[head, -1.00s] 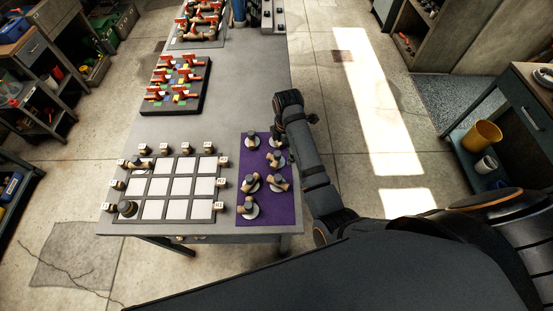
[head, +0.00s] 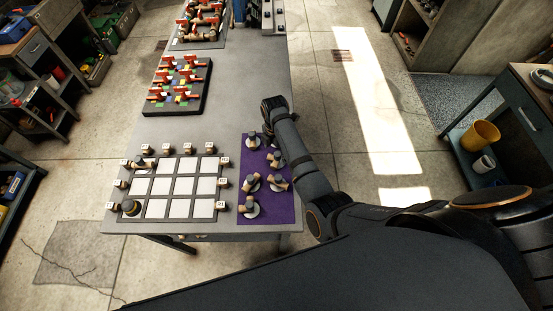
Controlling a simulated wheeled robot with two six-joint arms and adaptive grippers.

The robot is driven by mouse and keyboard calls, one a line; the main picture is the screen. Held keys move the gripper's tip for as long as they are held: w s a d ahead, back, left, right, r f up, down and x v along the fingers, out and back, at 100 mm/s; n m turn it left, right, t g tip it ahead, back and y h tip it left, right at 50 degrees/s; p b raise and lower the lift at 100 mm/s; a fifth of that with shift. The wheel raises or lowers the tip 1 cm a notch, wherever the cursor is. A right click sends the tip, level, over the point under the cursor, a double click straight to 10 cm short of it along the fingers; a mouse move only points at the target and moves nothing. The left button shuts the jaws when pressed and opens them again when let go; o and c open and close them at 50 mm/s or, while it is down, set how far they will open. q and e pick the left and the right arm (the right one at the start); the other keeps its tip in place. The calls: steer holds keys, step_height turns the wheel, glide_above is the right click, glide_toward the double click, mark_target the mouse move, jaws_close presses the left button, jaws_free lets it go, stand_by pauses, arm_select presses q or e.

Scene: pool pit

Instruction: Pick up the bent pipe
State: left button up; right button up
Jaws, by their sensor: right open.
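Several small tan pipe pieces with dark grey ends stand on white discs on a purple mat (head: 284,210) at the table's right edge. One piece (head: 275,159) is just below my right gripper in the picture, and another piece (head: 252,140) is just left of it. Other pieces (head: 278,183) lie nearer the front. They are too small to tell surely which is the bent pipe. My right gripper (head: 267,137) is open above the mat's far end, its fingers partly hidden by its own wrist. I cannot tell whether it touches a piece. My left gripper is not in view.
A board with white squares (head: 180,188) and small lettered tags lies left of the mat, with a pipe piece (head: 143,164) and a dark round part (head: 131,207) on it. A dark tray (head: 178,108) of orange-handled parts sits behind. The table between is clear.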

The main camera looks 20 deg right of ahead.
mark_target(276, 152)
steer(key=shift+f, duration=1.5)
steer(key=c, duration=1.5)
